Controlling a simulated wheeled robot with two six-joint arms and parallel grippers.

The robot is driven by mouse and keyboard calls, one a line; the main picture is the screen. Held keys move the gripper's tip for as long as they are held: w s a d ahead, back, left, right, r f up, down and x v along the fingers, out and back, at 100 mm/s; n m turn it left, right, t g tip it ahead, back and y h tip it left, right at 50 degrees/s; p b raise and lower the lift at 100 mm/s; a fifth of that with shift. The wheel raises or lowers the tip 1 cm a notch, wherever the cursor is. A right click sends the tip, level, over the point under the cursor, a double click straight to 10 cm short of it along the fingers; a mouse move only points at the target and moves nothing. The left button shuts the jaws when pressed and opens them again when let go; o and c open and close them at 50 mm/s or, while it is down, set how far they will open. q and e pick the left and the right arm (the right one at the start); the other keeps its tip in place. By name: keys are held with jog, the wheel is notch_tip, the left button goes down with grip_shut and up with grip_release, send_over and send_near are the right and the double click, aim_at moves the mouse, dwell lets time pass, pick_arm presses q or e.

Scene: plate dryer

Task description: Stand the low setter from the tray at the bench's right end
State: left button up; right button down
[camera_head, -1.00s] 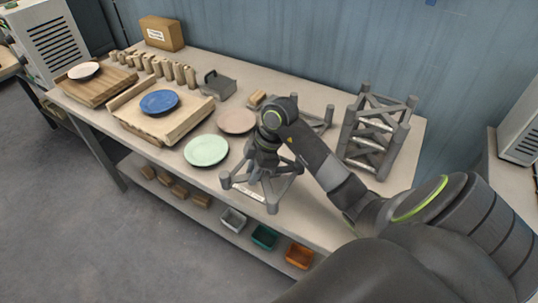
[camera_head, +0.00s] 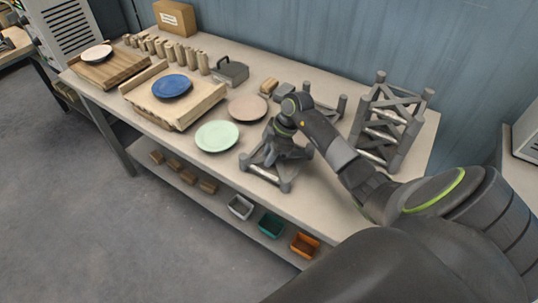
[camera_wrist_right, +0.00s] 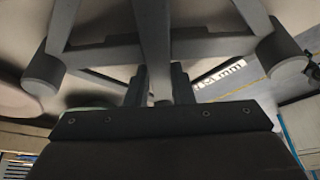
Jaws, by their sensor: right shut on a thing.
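A low grey setter (camera_head: 262,174), a frame with short corner posts, is near the bench's front edge, right of the green plate. My right gripper (camera_head: 281,147) points down into it and is shut on one of its bars; the arm hides part of the frame. In the right wrist view the jaws (camera_wrist_right: 159,88) close around a grey bar of the setter (camera_wrist_right: 150,30), with a post at each side. I cannot tell whether its feet touch the bench. The bench's right end (camera_head: 412,172) has bare top beside a tall setter. My left gripper is out of view.
The tall grey setter (camera_head: 362,122) stands at the back right. Short grey posts (camera_head: 341,104) show behind my arm. A green plate (camera_head: 217,137) and a pinkish plate (camera_head: 248,108) lie to the left. Bins, including an orange one (camera_head: 305,244), sit on the lower shelf.

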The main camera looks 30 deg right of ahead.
jog(key=shift+f, duration=0.3)
jog(key=c, duration=1.3)
grip_release()
jog(key=shift+f, duration=0.15)
jog(key=shift+o, duration=0.2)
jog(key=b+v, duration=0.1)
jog(key=v, duration=1.1)
jog(key=shift+b, duration=0.4)
jog(key=shift+s+d, duration=0.1)
